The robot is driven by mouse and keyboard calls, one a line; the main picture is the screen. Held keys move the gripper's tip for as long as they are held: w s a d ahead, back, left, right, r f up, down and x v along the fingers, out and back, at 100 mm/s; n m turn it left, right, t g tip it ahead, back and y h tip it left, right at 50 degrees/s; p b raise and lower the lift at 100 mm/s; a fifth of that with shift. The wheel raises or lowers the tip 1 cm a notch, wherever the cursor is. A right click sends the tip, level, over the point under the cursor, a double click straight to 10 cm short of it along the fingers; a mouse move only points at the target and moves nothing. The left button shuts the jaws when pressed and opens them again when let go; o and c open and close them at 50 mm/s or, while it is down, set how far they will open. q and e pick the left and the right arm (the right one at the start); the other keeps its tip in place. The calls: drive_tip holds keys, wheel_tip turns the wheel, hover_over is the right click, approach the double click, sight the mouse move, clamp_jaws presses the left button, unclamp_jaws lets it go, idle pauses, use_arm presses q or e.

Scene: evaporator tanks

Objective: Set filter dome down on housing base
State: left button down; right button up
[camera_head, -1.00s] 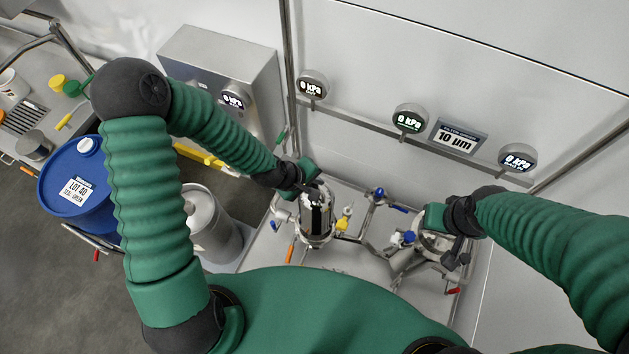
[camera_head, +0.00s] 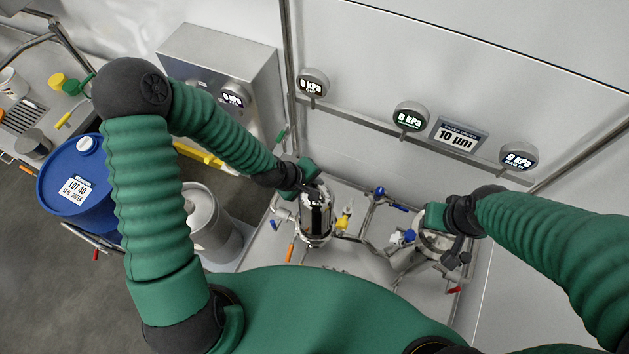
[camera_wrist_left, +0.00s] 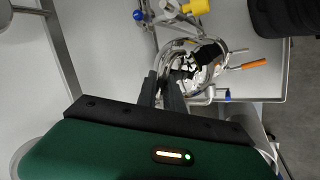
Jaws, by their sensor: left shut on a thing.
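The shiny metal filter dome (camera_head: 318,214) is upright at the left filter station on the steel skid. My left gripper (camera_head: 310,188) is shut on it near its top. In the left wrist view, the dark fingers of my left gripper (camera_wrist_left: 173,90) reach to the mirror-like dome (camera_wrist_left: 208,62). The housing base is mostly hidden under the dome, and I cannot tell whether the two touch. My right gripper (camera_head: 458,248) is at the top of the right filter housing (camera_head: 432,242). Its fingertips are too small and dark to tell whether they are open.
A yellow-handled valve (camera_head: 344,222) and a blue-handled valve (camera_head: 380,193) stand between the stations. An orange handle (camera_head: 290,252) sticks out at the front left. Gauges (camera_head: 410,116) line the wall behind. A blue drum (camera_head: 78,190) stands far left.

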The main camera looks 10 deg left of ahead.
use_arm(q)
drive_tip(key=shift+f+b, duration=1.55)
drive_tip(key=shift+f, duration=0.45)
drive_tip(key=c, duration=1.5)
unclamp_jaws()
drive_tip(key=shift+r, duration=0.1)
drive_tip(key=shift+o, duration=0.6)
drive_tip(key=shift+s, duration=0.1)
wheel_tip(320, 180, up, 7)
drive_tip(key=p, duration=0.6)
drive_tip(key=shift+p, duration=0.3)
